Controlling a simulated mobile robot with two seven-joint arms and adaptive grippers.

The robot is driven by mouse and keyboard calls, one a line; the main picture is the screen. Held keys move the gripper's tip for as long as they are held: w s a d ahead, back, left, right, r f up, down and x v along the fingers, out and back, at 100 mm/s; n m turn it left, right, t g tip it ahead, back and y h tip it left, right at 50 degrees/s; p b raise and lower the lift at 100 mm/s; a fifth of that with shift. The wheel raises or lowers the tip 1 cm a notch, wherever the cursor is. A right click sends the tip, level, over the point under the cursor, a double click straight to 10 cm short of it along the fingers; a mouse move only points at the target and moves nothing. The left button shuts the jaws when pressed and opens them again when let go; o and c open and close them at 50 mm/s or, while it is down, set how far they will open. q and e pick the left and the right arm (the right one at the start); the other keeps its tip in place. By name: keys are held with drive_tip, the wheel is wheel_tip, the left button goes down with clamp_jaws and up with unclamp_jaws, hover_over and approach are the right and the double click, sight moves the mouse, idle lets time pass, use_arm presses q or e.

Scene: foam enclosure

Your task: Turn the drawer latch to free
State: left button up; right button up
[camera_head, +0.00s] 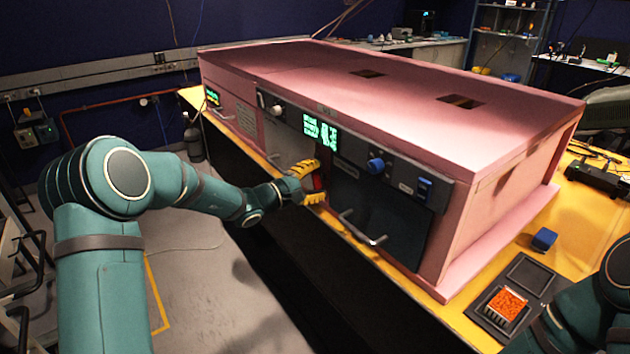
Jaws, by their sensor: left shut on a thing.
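My left gripper (314,183) has yellow fingers and is at the front of the pink enclosure (400,95). It is shut on the drawer latch, a small dark and red part (319,182) between the fingers. The fingers hide most of the latch, so I cannot tell how far it is turned. The dark drawer front (375,212) with a bar handle (362,230) is just right of the gripper and looks closed. My right arm shows only at the lower right corner; its gripper is out of the picture.
A control strip above the drawer carries a green display (321,131) and a blue knob (375,164). On the yellow bench (580,215) at right are a blue block (544,239) and a dark tray (480,310) with orange pieces. Floor at left is mostly clear.

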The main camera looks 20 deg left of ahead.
use_arm(q)
drive_tip(key=shift+w+d+r+m, duration=0.1)
drive_tip(key=shift+r+m, duration=0.05)
drive_tip(key=shift+m, duration=0.65)
drive_tip(key=shift+d+r+m, duration=0.1)
drive_tip(key=shift+r+m, duration=0.05)
drive_tip(key=shift+m, duration=0.95)
drive_tip(key=o, duration=1)
drive_tip(key=shift+o, duration=0.9)
drive_tip(key=shift+w+d+f, duration=0.1)
drive_tip(key=shift+d+f, duration=0.05)
drive_tip(key=shift+f, duration=0.05)
drive_tip(key=shift+s+a+f, duration=0.15)
drive_tip(key=shift+s+a, duration=0.25)
drive_tip(key=shift+a, duration=0.05)
drive_tip(key=v, duration=1.1)
